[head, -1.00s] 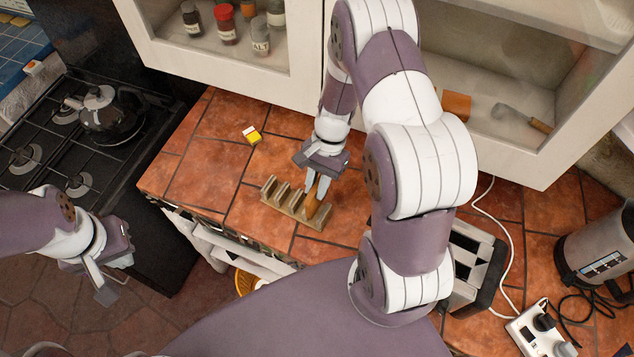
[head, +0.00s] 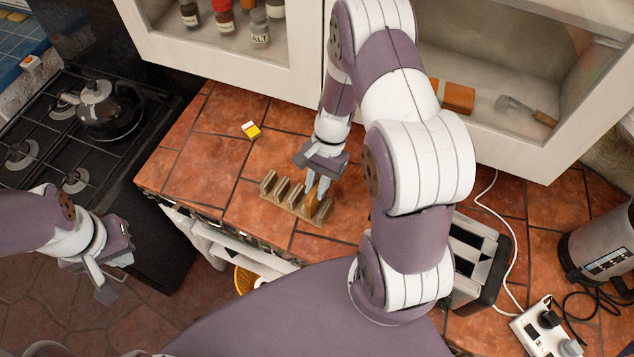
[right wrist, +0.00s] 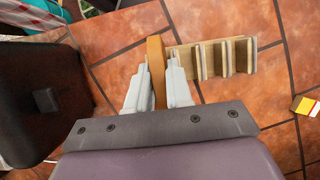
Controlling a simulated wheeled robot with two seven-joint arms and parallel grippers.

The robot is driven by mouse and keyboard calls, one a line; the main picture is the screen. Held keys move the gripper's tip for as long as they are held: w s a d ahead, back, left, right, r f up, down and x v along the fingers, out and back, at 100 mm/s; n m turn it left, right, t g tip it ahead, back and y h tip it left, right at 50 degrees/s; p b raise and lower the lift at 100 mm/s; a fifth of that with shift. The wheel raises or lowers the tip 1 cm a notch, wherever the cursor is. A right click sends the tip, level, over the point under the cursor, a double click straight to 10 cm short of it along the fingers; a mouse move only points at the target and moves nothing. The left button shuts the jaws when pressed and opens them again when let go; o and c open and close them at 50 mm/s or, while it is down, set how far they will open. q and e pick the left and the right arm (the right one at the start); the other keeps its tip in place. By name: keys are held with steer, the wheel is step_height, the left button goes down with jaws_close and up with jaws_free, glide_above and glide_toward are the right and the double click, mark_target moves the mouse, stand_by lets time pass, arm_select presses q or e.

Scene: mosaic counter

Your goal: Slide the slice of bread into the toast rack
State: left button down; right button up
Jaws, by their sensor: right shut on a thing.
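The slice of bread (right wrist: 157,70) is a thin orange-brown slab, seen edge-on between the two pale fingers of my right gripper (right wrist: 157,88). In the head view my right gripper (head: 318,186) points down over the right end of the wooden toast rack (head: 284,199). The slice (head: 313,207) shows there below the fingers, upright at the rack's right end. In the right wrist view the rack (right wrist: 220,57) extends right from beside the slice. I cannot tell how deep the slice sits. My left gripper (head: 106,284) hangs empty at the left, away from the rack; its opening is unclear.
A yellow-and-white small box (head: 251,130) lies behind the rack. A black and silver toaster (head: 474,262) stands to the right, partly hidden by my arm. A stove with a kettle (head: 107,112) is at the left. The tiles left of the rack are clear.

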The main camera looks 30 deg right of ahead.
steer(key=shift+f+b, duration=0.6)
steer(key=shift+f, duration=0.35)
steer(key=o, duration=0.5)
steer(key=shift+o, duration=0.3)
steer(key=o, duration=0.5)
steer(key=b+v, duration=0.1)
steer(key=v, duration=0.5)
steer(key=shift+d+r+b, duration=0.15)
steer(key=shift+r+b, duration=0.15)
steer(key=shift+b, duration=0.05)
steer(key=shift+w+d+r, duration=0.15)
steer(key=shift+r, duration=0.3)
